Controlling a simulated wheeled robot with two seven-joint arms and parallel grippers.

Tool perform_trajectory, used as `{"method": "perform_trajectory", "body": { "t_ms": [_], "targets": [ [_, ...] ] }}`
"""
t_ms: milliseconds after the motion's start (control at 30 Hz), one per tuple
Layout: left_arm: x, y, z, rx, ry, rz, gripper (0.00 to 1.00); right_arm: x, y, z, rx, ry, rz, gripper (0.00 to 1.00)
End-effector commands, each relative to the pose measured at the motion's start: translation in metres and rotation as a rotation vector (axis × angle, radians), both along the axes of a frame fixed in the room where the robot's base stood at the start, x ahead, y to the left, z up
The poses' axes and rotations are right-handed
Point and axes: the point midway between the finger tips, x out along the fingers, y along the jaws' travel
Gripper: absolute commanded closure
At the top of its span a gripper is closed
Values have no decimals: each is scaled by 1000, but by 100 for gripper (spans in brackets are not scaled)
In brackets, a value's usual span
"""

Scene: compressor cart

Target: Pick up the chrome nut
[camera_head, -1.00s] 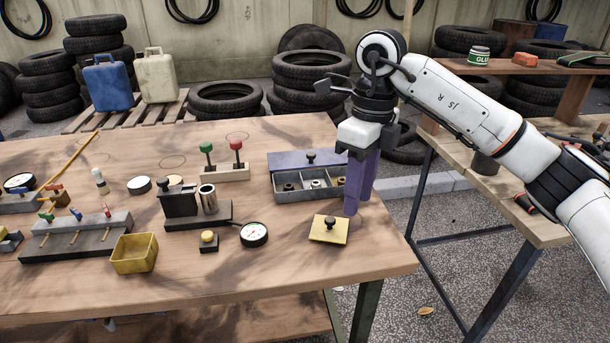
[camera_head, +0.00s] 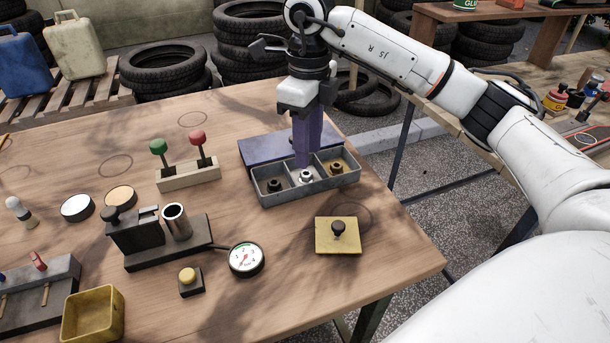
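The chrome nut (camera_head: 306,176) sits in the middle compartment of the grey three-part tray (camera_head: 312,194). A dark nut (camera_head: 276,185) lies in the left compartment and a brass-coloured nut (camera_head: 337,168) in the right one. My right gripper (camera_head: 307,160) points down over the middle compartment, its purple fingertips just above or behind the chrome nut. The fingers overlap in this view, so their gap is hidden, and I cannot tell whether they touch the nut. My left gripper is not in view.
A blue-purple lid (camera_head: 262,149) lies behind the tray, and a yellow plate with a black knob (camera_head: 337,238) in front. The dark fixture with a gauge (camera_head: 246,259) and the red and green lever block (camera_head: 188,176) stand to the left. The table's right edge is near.

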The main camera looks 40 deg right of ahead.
Motion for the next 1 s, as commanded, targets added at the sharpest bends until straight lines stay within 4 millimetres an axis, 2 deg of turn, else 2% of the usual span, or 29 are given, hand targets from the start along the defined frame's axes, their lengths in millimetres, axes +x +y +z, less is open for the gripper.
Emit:
{"method": "perform_trajectory", "body": {
  "t_ms": [333, 433, 667, 833, 867, 1000],
  "targets": [
    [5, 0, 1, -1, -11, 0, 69, -1, 3, -46, -1, 3, 0, 68],
    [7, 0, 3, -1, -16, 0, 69, -1, 3, -52, 0, 1, 0, 68],
    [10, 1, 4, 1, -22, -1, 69, -1, 3, -52, 0, 0, 1, 68],
    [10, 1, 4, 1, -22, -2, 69, -1, 3, -52, 0, 0, 1, 96],
    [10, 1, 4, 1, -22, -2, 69, -1, 3, -52, 0, 0, 1, 99],
    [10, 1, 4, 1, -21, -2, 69, -1, 4, -52, 0, 0, 1, 99]
  ]
}}
